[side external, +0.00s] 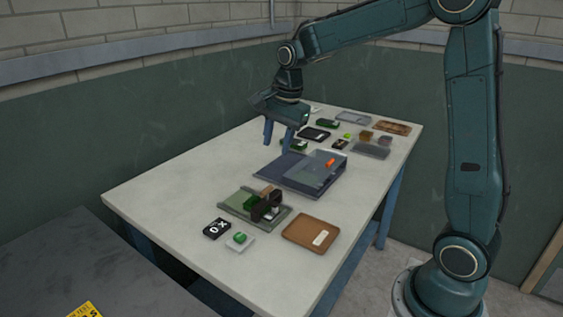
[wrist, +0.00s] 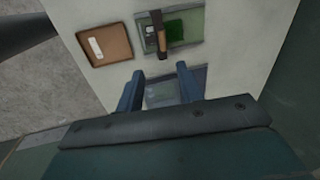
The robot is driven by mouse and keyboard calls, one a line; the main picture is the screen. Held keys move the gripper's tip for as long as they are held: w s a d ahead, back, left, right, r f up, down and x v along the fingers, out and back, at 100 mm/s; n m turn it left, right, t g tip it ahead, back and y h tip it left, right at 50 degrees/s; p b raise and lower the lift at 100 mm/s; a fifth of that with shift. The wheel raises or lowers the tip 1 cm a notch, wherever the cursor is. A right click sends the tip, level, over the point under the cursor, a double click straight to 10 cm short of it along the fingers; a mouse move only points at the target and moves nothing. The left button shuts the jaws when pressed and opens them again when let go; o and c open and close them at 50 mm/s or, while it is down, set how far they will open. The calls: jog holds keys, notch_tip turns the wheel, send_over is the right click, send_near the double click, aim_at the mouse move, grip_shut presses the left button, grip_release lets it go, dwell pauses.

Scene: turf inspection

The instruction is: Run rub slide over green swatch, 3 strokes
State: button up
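A green tray (side external: 232,206) lies near the front of the table and also shows at the top of the wrist view (wrist: 199,38). The slide also shows in the wrist view (wrist: 158,38), left of the swatch. My gripper (side external: 279,144) points down above the far-left part of the table, beyond the tray and apart from it.
A blue-grey case (side external: 316,174) with an orange item stands mid-table, between gripper and tray. A brown tray (side external: 311,234), a black marked card (side external: 216,229) and a small white holder with a green piece (side external: 240,241) lie in front. Several small items crowd the far end.

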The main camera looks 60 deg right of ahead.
aim_at(267, 188)
jog(key=shift+w+d+f+m, duration=0.35)
jog(key=shift+w+f+m, duration=0.05)
jog(key=shift+w, duration=0.1)
jog(key=shift+f, duration=0.1)
jog(key=x, duration=1.3)
jog(key=shift+f, duration=0.35)
jog(key=shift+c, duration=0.5)
grip_shut()
